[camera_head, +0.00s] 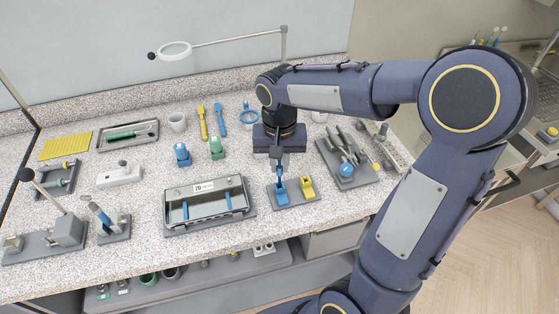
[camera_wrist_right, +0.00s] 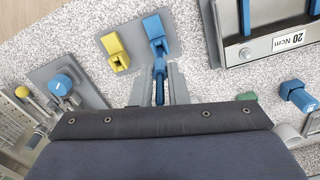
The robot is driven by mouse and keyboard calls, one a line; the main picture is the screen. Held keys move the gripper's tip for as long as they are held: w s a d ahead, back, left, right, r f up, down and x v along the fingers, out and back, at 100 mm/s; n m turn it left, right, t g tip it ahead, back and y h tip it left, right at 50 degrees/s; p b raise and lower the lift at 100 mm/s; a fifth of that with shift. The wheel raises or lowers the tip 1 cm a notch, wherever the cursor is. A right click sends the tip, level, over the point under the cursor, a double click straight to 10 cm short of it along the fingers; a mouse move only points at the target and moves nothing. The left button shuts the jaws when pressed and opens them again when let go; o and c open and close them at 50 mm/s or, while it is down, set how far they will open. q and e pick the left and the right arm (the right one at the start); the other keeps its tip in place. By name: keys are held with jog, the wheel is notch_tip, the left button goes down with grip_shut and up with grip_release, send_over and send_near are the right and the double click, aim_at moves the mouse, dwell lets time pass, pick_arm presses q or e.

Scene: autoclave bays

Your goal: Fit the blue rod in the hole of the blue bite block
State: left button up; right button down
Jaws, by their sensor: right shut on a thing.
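The blue bite block (camera_head: 282,197) stands beside a yellow block (camera_head: 306,187) on a small grey plate (camera_head: 294,203). In the right wrist view the blue bite block (camera_wrist_right: 154,27) is just beyond the fingertips. My right gripper (camera_head: 279,168) points down above the blue bite block. It is shut on the blue rod (camera_wrist_right: 159,72), which sits between its fingers (camera_wrist_right: 160,88). The rod's far end meets the blue block in the wrist view; whether it is inside the hole I cannot tell. My left gripper is not in view.
A grey tray with blue bars (camera_head: 207,205) stands left of the plate. A grey stand with a blue knob and metal tools (camera_head: 346,165) is close on the right. Small blue (camera_head: 182,154) and green (camera_head: 216,148) blocks stand behind. Bare speckled counter lies in front of the plate.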

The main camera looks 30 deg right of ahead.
jog(key=shift+f+b, duration=0.55)
jog(key=shift+f, duration=0.25)
jog(key=c, duration=1.3)
grip_release()
jog(key=shift+r, duration=0.15)
notch_tip(320, 180, up, 8)
jog(key=shift+f, duration=0.15)
